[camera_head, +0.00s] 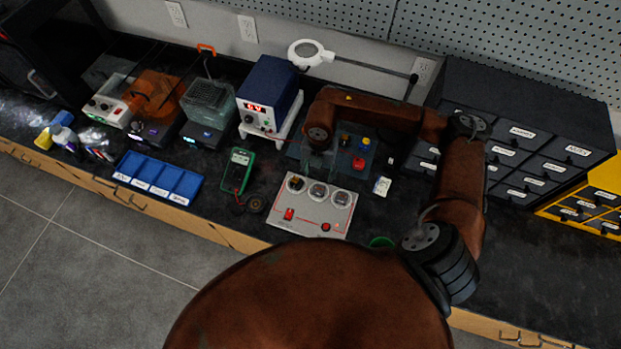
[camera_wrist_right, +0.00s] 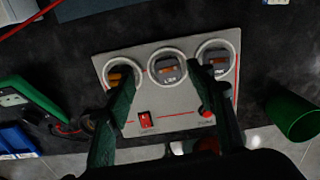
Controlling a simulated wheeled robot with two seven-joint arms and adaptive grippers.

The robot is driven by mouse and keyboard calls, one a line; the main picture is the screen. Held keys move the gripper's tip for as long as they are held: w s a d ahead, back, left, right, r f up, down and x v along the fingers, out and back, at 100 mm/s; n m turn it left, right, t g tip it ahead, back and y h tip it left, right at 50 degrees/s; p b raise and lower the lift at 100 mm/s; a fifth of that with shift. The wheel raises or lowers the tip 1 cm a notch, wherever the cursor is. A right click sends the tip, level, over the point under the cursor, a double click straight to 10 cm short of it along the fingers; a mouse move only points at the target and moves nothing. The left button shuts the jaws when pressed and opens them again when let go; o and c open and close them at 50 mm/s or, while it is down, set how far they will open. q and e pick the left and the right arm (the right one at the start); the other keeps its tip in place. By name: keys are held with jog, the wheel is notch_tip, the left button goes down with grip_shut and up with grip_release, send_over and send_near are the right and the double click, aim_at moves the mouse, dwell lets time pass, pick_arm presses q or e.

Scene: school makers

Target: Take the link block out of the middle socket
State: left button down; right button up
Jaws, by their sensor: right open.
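The pale grey socket panel (camera_head: 318,224) lies on the dark bench with three round sockets in a row; it also fills the middle of the right wrist view (camera_wrist_right: 180,112). In the head view the right gripper (camera_head: 319,160) hangs behind the panel's back edge. The fingers partly cover the outer sockets. My left gripper is not in view.
Blocks also sit in the outer sockets. A red switch (camera_wrist_right: 145,120) and red button (camera_wrist_right: 206,111) are on the panel's front. A green cup (camera_wrist_right: 292,119) stands to the right. A green multimeter (camera_head: 238,170) lies to the left, and a blue power supply (camera_head: 270,88) stands behind.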

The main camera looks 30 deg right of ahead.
aim_at(320, 188)
jog(key=s, duration=0.1)
jog(key=s+f, duration=0.1)
jog(key=shift+s+f, duration=0.2)
jog(key=shift+s, duration=0.15)
jog(key=f, duration=0.1)
jog(key=w+f, duration=0.1)
jog(key=f, duration=0.1)
jog(key=shift+a, duration=0.15)
jog(key=shift+w+f, duration=0.3)
jog(key=shift+f, duration=0.5)
jog(key=shift+s+f, duration=0.2)
jog(key=shift+s, duration=0.2)
jog(key=shift+w+f, duration=0.1)
jog(key=shift+w, duration=0.15)
jog(key=shift+c, duration=1.1)
jog(key=shift+s, duration=0.15)
jog(key=c, duration=0.8)
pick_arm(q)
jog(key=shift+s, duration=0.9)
pick_arm(e)
jog(key=shift+c, duration=0.3)
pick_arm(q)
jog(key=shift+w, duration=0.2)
